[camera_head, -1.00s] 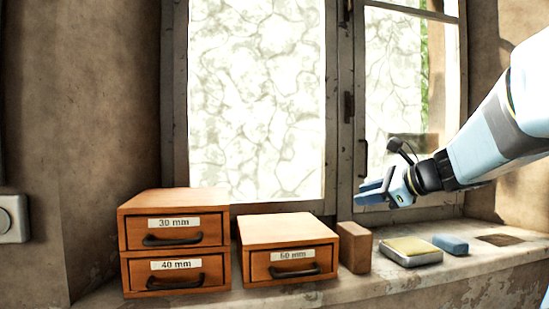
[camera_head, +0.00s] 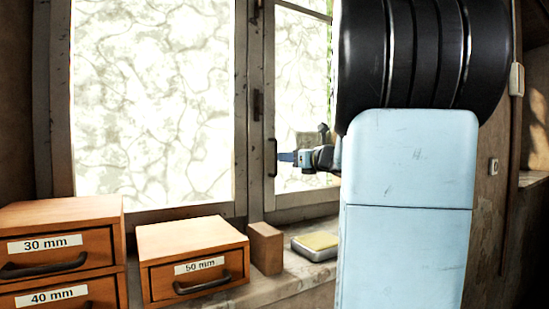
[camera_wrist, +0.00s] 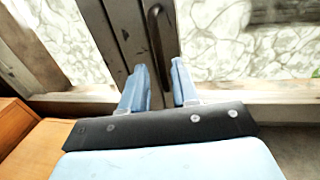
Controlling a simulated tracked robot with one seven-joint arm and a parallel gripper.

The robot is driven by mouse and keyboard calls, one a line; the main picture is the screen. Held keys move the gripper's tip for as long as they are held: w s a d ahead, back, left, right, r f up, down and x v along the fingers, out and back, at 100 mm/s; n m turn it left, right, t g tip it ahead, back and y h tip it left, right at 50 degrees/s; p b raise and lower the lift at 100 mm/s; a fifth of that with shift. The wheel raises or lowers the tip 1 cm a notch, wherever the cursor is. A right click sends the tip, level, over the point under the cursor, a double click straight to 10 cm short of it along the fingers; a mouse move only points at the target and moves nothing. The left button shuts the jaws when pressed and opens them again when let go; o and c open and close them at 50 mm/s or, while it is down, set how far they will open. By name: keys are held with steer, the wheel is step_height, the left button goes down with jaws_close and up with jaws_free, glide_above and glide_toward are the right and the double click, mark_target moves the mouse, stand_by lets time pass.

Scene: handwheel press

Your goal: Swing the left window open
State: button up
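The left window (camera_head: 153,105) is a large cracked-looking pane in a worn dark frame, and it looks shut. The narrower right window (camera_head: 300,110) stands beside it. A dark bar handle (camera_head: 272,157) is on the upright frame right of the seam between them; it also shows in the wrist view (camera_wrist: 155,35). My gripper (camera_head: 284,157) is at the handle's height, just right of it. In the wrist view my gripper's two blue fingers (camera_wrist: 160,80) are apart, with the handle's lower end appearing between them. Whether they touch it is unclear.
Wooden drawer boxes labelled 30 mm (camera_head: 60,212) and 50 mm (camera_head: 190,236) stand on the sill in front of the left window. A wooden block (camera_head: 266,248) and a tin with a yellow pad (camera_head: 316,243) stand further right. My arm hides the right side.

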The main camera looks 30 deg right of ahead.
mark_target(276, 172)
steer(key=shift+x, duration=3.2)
jaws_close()
